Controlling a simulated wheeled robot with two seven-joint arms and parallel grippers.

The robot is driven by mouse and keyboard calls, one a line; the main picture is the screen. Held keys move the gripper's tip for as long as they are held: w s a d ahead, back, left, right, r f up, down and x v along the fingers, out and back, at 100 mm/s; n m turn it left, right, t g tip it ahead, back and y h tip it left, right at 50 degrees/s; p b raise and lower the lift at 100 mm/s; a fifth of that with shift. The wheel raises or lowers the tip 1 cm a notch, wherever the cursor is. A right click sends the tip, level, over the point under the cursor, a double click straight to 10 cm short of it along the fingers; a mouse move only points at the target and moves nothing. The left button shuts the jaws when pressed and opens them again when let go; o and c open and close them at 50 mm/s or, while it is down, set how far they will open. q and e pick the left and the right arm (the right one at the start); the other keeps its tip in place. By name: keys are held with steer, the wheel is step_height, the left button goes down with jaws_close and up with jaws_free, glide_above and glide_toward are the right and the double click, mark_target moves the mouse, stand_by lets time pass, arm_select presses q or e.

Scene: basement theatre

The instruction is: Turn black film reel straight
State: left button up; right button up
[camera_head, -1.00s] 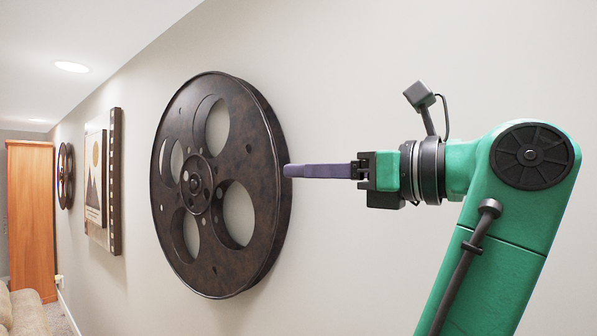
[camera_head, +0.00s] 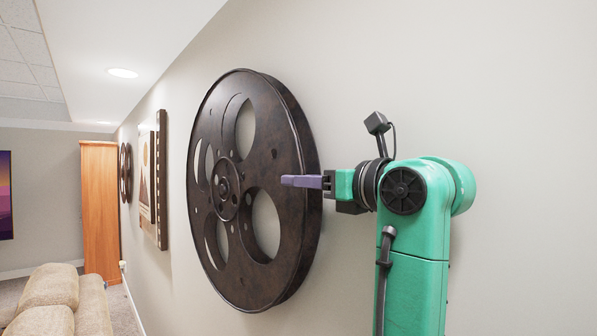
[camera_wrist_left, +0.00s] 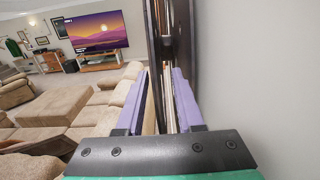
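The black film reel (camera_head: 290,150) is a large dark brown-black spoked disc with round holes, mounted on the pale wall. One window-like hole is at its top and others are lower. It looks turned somewhat, but I cannot tell by how much. My left gripper (camera_head: 302,181) is at the reel's right rim, with one purple finger lying across the rim's front; the other finger is hidden in the head view. In the left wrist view, the two fingers (camera_wrist_left: 158,100) stand apart, with the reel's dark edge (camera_wrist_left: 153,45) just beyond and between them. My right gripper is out of view.
A framed mountain picture (camera_head: 147,175) and a film-strip panel (camera_head: 162,180) hang farther along the wall, then a smaller reel (camera_head: 125,172) and an orange wooden cabinet (camera_head: 100,210). A beige sofa (camera_head: 55,290) stands at lower left. The wall right of my arm is bare.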

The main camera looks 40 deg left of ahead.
arm_select(q)
steer(key=shift+s+a, duration=0.2)
steer(key=shift+a, duration=0.5)
steer(key=shift+d, duration=0.1)
jaws_close()
stand_by(0.8)
